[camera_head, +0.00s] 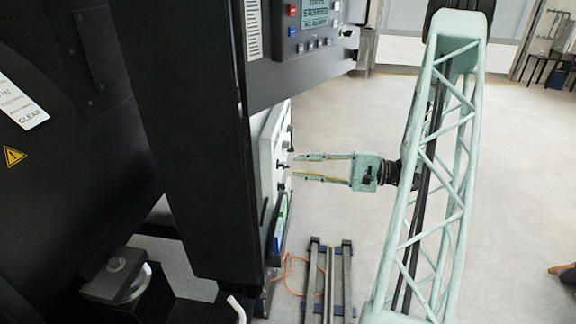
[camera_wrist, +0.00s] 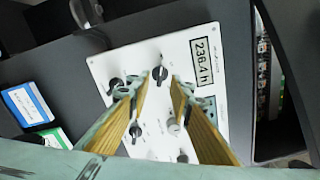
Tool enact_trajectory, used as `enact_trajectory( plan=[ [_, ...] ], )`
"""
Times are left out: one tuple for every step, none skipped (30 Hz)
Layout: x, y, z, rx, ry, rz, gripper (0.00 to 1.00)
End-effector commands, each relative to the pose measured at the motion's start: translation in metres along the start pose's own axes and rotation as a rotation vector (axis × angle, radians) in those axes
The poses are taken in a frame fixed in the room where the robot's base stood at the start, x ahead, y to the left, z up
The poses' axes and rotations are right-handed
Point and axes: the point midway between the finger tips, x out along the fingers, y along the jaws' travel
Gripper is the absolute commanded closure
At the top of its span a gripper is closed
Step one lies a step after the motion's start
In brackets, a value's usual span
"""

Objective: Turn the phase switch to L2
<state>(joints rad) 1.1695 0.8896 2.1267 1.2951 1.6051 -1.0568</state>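A white panel (camera_wrist: 205,40) with several black knobs fills the middle of the wrist view; in the head view it shows edge-on (camera_head: 266,160). A black knob with a pale pointer line (camera_wrist: 160,73) sits near its top middle, and another black knob (camera_wrist: 115,85) is to the left. Their labels are too small to read, so I cannot tell which is the phase switch. My gripper (camera_head: 296,166) is open and faces the panel, its fingertips a little short of the knobs. In the wrist view its fingers (camera_wrist: 147,88) are spread, with nothing between them; they hide part of the panel.
Blue (camera_wrist: 27,104) and green (camera_wrist: 50,138) labels are at the left. A controller screen (camera_head: 315,13) is above. Floor rails (camera_head: 330,280) lie below; open floor is to the right.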

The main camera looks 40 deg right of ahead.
Motion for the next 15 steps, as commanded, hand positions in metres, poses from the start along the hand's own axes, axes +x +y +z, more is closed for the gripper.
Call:
enact_trajectory(
  plan=[
    [0.006, 0.0, 0.0, 0.0, -0.001, 0.0, 0.8],
    [0.009, 0.0, 0.0, 0.0, -0.001, 0.0, 0.8],
    [0.013, 0.0, 0.0, 0.0, -0.001, 0.001, 0.8],
    [0.016, 0.0, 0.0, 0.0, -0.002, 0.001, 0.8],
    [0.019, 0.0, 0.0, 0.0, -0.002, 0.001, 0.8],
    [0.023, 0.0, 0.0, 0.0, -0.001, 0.001, 0.8],
    [0.025, 0.0, 0.0, 0.0, 0.0, 0.001, 0.8],
    [0.028, 0.0, 0.0, -0.001, 0.0, 0.001, 0.8],
    [0.032, 0.0, 0.0, -0.001, -0.001, 0.001, 0.8],
    [0.034, 0.0, 0.0, -0.001, -0.001, 0.001, 0.8],
    [0.036, 0.0, 0.0, -0.001, -0.001, 0.001, 0.8],
    [0.038, 0.0, 0.0, -0.001, -0.001, 0.001, 0.8],
    [0.04, 0.0, 0.0, -0.001, -0.001, 0.0, 0.8],
    [0.041, 0.0, 0.0, -0.001, 0.0, 0.0, 0.8],
    [0.043, 0.0, 0.0, -0.001, 0.0, 0.0, 0.8]
  ],
)
